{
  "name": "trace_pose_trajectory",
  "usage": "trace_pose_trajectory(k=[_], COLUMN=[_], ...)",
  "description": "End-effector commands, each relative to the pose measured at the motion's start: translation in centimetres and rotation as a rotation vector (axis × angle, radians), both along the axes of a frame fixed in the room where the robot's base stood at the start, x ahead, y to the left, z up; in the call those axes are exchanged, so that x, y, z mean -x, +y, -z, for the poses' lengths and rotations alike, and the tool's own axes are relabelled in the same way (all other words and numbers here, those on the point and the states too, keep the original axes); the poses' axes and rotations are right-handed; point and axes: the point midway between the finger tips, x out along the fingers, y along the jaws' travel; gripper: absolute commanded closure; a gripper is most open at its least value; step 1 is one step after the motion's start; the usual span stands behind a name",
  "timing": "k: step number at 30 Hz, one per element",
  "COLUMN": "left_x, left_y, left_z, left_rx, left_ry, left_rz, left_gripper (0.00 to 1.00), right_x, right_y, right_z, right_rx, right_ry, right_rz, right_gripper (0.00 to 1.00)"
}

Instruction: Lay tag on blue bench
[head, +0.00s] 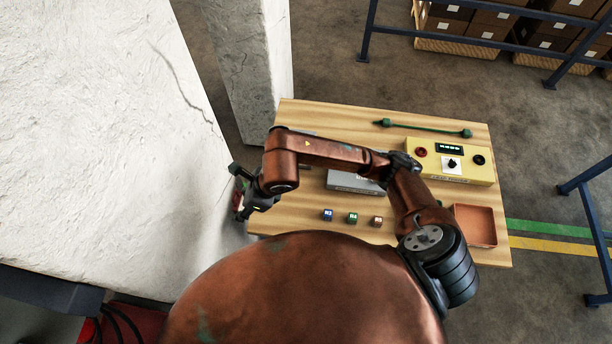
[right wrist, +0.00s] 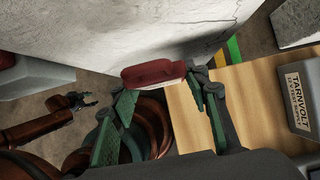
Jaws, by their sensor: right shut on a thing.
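My right gripper (head: 241,193) is past the left edge of the wooden-topped table, close to the white wall. In the right wrist view its green-padded fingers (right wrist: 163,96) are shut on a dark red tag (right wrist: 153,73), which sits between the fingertips. In the head view only a small red bit of the tag (head: 238,204) shows. My left gripper (right wrist: 82,101) shows small at the left of the right wrist view, apart from the tag; its jaw state is unclear. No bench is plainly blue; a dark blue edge (head: 50,290) shows at lower left.
The wooden table (head: 315,113) bears a green rod (head: 425,128), a yellow control box (head: 455,163), a grey box (head: 350,182), several small cubes and an orange tray (head: 475,226). A concrete pillar (head: 245,70) and white wall (head: 95,120) stand close at left. Blue racks stand right.

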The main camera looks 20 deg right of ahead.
Motion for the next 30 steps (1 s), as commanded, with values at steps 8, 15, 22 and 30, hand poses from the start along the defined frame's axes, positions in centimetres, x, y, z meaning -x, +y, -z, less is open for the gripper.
trace_pose_trajectory(k=[8, 15, 22, 30], left_x=[-2.6, -3.2, -2.7, -1.8], left_y=[0.4, 0.1, 0.1, 0.1], left_z=[-1.4, -2.3, -2.6, -3.2], left_rx=[-0.004, 0.0, -0.001, 0.0], left_ry=[-0.03, -0.041, -0.034, -0.022], left_rz=[0.006, 0.007, 0.006, 0.003], left_gripper=[0.6, 0.6, 0.6, 0.6], right_x=[-1.2, -2.1, -2.6, -2.8], right_y=[-5.8, -10.6, -12.7, -13.7], right_z=[2.5, 5.9, 8.6, 11.0], right_rx=[0.005, 0.003, 0.002, -0.001], right_ry=[0.008, 0.007, 0.004, 0.007], right_rz=[0.013, 0.011, 0.008, 0.008], right_gripper=[0.81, 0.81, 0.81, 0.81])
